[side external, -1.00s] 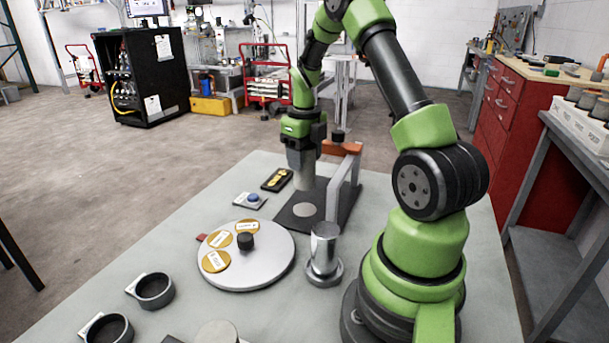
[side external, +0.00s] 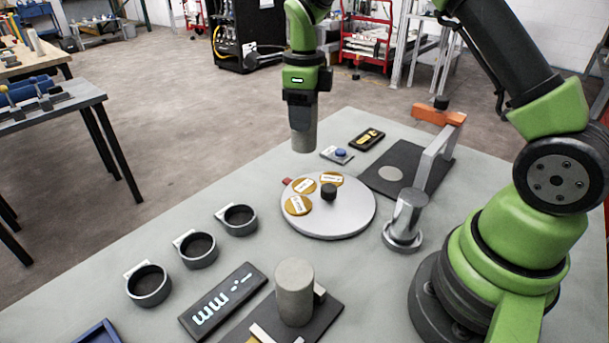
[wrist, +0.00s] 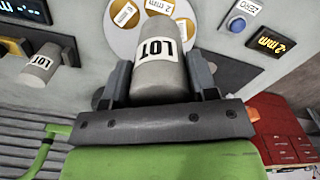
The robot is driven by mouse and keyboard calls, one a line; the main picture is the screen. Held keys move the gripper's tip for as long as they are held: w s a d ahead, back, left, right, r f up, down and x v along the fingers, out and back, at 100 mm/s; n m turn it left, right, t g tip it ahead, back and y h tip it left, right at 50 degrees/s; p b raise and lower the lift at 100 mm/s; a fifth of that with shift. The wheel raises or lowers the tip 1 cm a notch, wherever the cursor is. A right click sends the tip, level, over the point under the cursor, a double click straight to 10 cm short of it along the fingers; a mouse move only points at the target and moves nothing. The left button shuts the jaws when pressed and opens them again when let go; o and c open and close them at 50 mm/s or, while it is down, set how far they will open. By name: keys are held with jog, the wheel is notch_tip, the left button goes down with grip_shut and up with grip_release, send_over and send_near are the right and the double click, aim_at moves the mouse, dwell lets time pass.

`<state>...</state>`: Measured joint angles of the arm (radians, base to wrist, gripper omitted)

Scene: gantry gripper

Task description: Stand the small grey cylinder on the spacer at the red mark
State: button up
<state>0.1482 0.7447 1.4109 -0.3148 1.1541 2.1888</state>
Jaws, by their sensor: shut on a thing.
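My gripper (side external: 302,120) is shut on a grey cylinder (side external: 303,138), held upright with its lower end showing below the fingers. In the wrist view the same cylinder (wrist: 160,62) bears a white LOT label between the two fingers. In the side view it hangs beyond the round grey turntable (side external: 345,222), apart from it. Several gold labelled spacers lie on the turntable: one at the front left (side external: 298,205), one behind it (side external: 304,186), one at the back (side external: 332,179). The red mark (side external: 287,181) is a small tab beside the turntable's far-left rim.
A second grey cylinder (side external: 294,290) stands on a dark base in front. A gantry with an orange top (side external: 438,115) and a metal post (side external: 408,215) stand right of the turntable. Several dark ring holders (side external: 198,248) line the left. A blue button (side external: 340,153) sits behind the turntable.

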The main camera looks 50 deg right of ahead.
notch_tip(320, 180, down, 9)
jog(key=shift+f, duration=0.1)
dwell(0.3)
jog(key=shift+f, duration=0.2)
jog(key=o, duration=1.2)
